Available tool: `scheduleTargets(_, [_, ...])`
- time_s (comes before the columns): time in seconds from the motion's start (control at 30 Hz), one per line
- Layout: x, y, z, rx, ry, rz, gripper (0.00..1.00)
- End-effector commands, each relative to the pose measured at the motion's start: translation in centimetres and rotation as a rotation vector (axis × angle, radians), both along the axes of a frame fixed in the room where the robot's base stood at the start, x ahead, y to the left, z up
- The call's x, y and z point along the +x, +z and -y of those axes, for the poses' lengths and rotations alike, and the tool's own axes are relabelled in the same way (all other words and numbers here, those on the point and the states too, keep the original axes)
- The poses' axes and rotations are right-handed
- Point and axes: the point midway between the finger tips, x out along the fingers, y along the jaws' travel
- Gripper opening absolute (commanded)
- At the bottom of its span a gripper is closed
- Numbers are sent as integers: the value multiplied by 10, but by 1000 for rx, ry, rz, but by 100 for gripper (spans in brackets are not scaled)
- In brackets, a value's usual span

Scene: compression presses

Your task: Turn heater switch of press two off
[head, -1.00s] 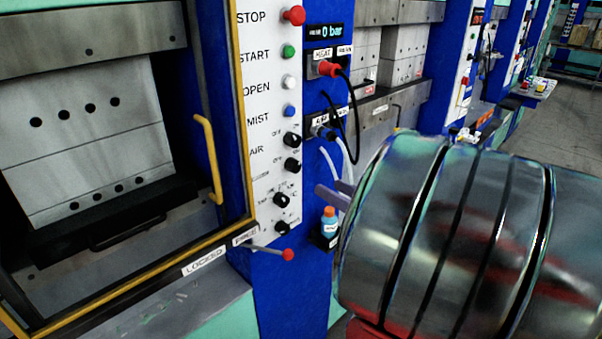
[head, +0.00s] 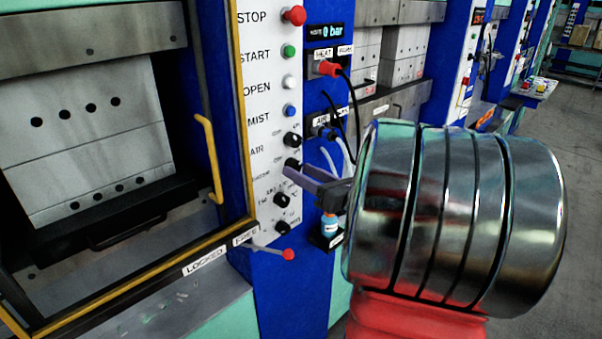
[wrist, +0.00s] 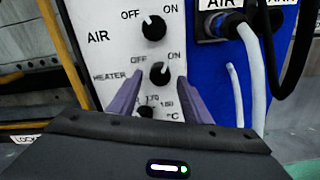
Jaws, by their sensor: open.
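The heater switch (wrist: 160,73) is a round black knob with a white mark on the white panel, labelled HEATER, with OFF at its upper left and ON at its upper right. Its mark seems to lean toward ON, but it is small. In the head view the heater switch (head: 291,163) sits below the AIR knob. My gripper (wrist: 160,80) is open, its two purple-grey fingers either side of the heater knob in the picture; I cannot tell whether they touch it. In the head view my gripper (head: 293,173) is just below the knob, close to the panel.
The AIR knob (wrist: 154,27) is above and a temperature knob (head: 281,200) is below. Hoses and a black cable (head: 352,115) hang to the right. A small blue bottle (head: 329,224) and a red-tipped lever (head: 288,254) are lower down. The yellow-framed press door (head: 207,160) is left.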

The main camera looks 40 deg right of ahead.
Motion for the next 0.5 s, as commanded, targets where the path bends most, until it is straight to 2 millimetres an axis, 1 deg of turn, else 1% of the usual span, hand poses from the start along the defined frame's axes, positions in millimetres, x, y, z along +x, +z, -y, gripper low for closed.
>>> scheduleTargets(0.13, [6,0,-1,0,1,1,44])
scheduleTargets(0.37, [6,0,0,0,0,1,44])
scheduleTargets(0.4, [6,0,0,0,0,1,44])
scheduleTargets(0.5, [6,0,0,0,0,1,37])
